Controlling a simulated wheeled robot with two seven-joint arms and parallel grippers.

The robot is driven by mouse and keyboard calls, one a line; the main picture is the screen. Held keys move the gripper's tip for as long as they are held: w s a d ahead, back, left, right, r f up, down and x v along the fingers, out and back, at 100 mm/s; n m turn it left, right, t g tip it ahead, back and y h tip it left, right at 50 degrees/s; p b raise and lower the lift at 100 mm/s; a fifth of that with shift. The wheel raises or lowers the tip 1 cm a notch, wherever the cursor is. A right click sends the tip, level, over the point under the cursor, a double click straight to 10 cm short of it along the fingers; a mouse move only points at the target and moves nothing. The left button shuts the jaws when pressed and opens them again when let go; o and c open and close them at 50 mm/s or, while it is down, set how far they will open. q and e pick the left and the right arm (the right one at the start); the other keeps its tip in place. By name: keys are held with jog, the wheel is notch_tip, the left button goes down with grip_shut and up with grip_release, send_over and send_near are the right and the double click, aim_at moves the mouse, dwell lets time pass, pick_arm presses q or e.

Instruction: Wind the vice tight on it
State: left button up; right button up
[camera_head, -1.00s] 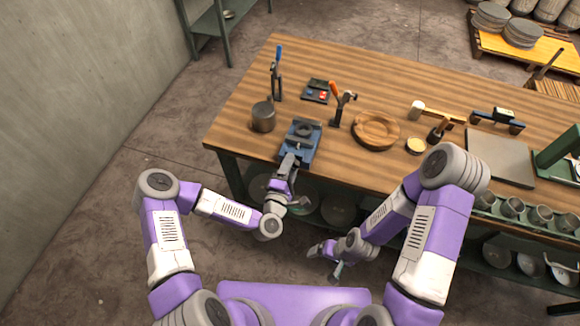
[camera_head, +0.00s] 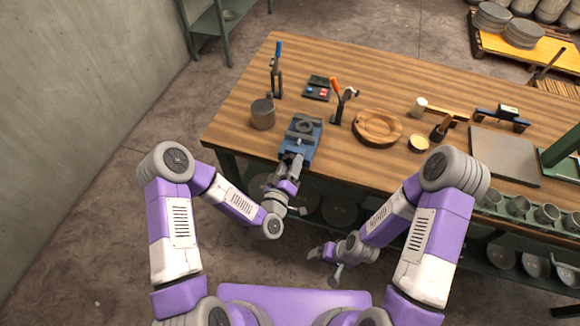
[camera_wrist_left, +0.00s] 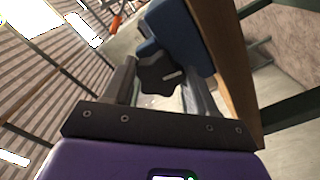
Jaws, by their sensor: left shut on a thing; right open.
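The blue vice (camera_head: 301,138) stands at the near left edge of the table, and its body also shows in the left wrist view (camera_wrist_left: 182,38). A grey round piece (camera_head: 304,126) sits at the vice's top; whether the jaws touch it is too small to tell. My left gripper (camera_head: 295,160) is at the vice's near end, just off the table edge. In the left wrist view its fingers are shut on the vice's dark lobed knob (camera_wrist_left: 158,76). My right gripper (camera_head: 318,253) is open and empty, low in front of the table.
Left of the vice stands a grey cylindrical pot (camera_head: 262,114). An orange-handled tool (camera_head: 338,100) and a wooden bowl (camera_head: 377,127) stand to its right. The table's front edge (camera_head: 350,177) runs close beneath the vice, with a shelf of bowls below.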

pick_arm(q)
jog(key=m+b, duration=0.4)
jog(key=m, duration=0.2)
dwell(0.5)
jog(key=o, duration=1.1)
jog(key=shift+c, duration=0.2)
jog(key=p+v, duration=0.2)
jog(key=v, duration=0.5)
jog(key=shift+s+p, duration=0.25)
jog(key=shift+p, duration=0.15)
